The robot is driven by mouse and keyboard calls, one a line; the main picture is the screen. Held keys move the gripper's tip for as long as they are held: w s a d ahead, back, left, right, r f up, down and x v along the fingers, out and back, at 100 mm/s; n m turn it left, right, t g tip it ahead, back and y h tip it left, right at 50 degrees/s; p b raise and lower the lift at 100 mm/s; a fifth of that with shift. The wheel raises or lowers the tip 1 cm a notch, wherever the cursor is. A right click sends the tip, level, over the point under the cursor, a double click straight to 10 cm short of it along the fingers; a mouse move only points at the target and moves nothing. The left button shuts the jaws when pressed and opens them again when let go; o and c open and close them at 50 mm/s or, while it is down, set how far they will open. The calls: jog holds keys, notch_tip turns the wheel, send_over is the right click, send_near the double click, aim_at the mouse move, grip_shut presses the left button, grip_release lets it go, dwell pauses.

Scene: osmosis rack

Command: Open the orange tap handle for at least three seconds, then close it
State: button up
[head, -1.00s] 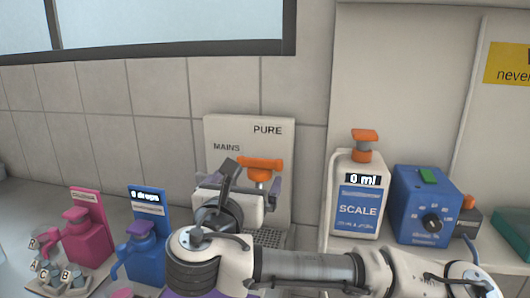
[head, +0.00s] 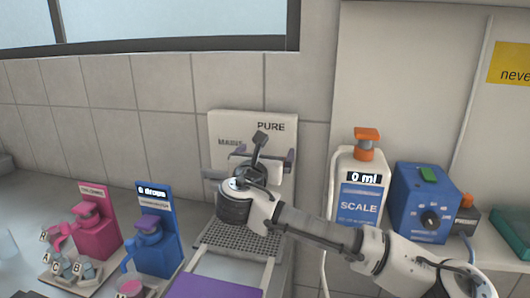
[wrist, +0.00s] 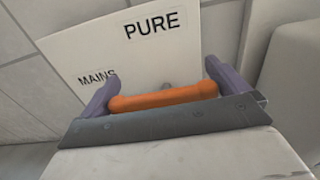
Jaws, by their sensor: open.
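The orange tap handle (wrist: 165,97) is a rounded bar in front of the white panel (head: 222,120) marked PURE and MAINS. In the wrist view it lies crosswise, close in front of my gripper (wrist: 160,84), between the two spread purple fingers. Its ends come near both fingers; I cannot tell whether they touch. In the head view my gripper (head: 265,155) is in front of the panel and hides the handle. The gripper is open.
A grey grated tray (head: 230,237) is below the panel. A white SCALE bottle (head: 356,190) reading 0 ml and a blue dial box (head: 428,200) stand to the right. Pink (head: 95,225) and blue (head: 155,235) dispensers stand to the left.

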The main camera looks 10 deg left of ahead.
jog(key=c, duration=0.7)
jog(key=shift+n+y, duration=0.3)
jog(key=shift+y, duration=0.2)
jog(key=n+y, duration=0.1)
jog(key=y, duration=0.1)
jog(key=n+y, duration=0.1)
jog(key=y, duration=0.1)
jog(key=shift+a+r+n+g+p, duration=0.1)
jog(key=shift+a+n+g+p, duration=0.05)
jog(key=shift+n+g+p, duration=0.2)
jog(key=n+g+y, duration=0.1)
jog(key=y, duration=0.1)
jog(key=n+y+p, duration=0.1)
jog(key=y, duration=0.1)
jog(key=shift+a+r+n+g, duration=0.1)
jog(key=shift+a+n+g, duration=0.05)
jog(key=shift+n+g, duration=0.2)
jog(key=n+g+y+p, duration=0.2)
jog(key=n+g+y, duration=0.1)
jog(key=n+g+y+p, duration=0.1)
jog(key=y, duration=0.1)
jog(key=shift+s+a+n+g, duration=0.3)
jog(key=shift+s+a+g, duration=0.05)
jog(key=shift+a+g, duration=0.05)
jog(key=shift+y, duration=0.4)
